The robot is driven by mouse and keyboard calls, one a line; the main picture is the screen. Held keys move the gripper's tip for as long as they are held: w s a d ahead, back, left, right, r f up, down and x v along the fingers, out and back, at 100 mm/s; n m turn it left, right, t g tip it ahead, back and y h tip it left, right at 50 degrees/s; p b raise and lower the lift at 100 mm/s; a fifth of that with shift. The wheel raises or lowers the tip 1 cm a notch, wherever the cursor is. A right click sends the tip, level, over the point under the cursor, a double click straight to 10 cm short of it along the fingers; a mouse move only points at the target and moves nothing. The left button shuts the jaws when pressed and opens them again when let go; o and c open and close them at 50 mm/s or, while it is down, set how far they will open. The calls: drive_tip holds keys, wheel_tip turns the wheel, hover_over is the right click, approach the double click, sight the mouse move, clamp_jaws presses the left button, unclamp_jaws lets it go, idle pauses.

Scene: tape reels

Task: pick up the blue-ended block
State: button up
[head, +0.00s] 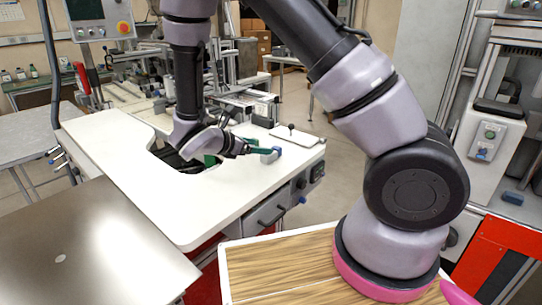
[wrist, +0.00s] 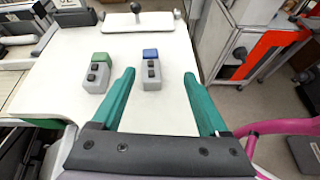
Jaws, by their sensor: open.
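The blue-ended block (wrist: 152,74) is grey with a blue far end and dark knobs on top. It lies on the white table top in the wrist view, between and slightly beyond the lines of my gripper's teal fingers. My gripper (wrist: 160,74) is open and empty, its fingers spread either side of the block without visible contact. In the head view my gripper (head: 262,150) is low over the table near its right end, by a small blue-ended block (head: 271,156) partly hidden by the fingers.
A green-ended grey block (wrist: 97,74) lies left of the blue-ended one. A white plate with a dark knob (wrist: 120,24) lies behind. The table's right edge is close to the right finger.

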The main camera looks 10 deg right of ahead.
sight(265, 159)
drive_tip(key=shift+w+a+f+n+t, duration=0.3)
drive_tip(key=shift+a+f+n+t, duration=0.2)
drive_tip(key=shift+a+f+n, duration=0.3)
drive_tip(key=x, duration=0.5)
drive_tip(key=shift+w+d+f, duration=0.1)
drive_tip(key=shift+d+f, duration=0.05)
drive_tip(key=shift+f, duration=0.05)
drive_tip(key=shift+x, duration=2.65)
drive_tip(key=shift+s+f, duration=0.2)
clamp_jaws()
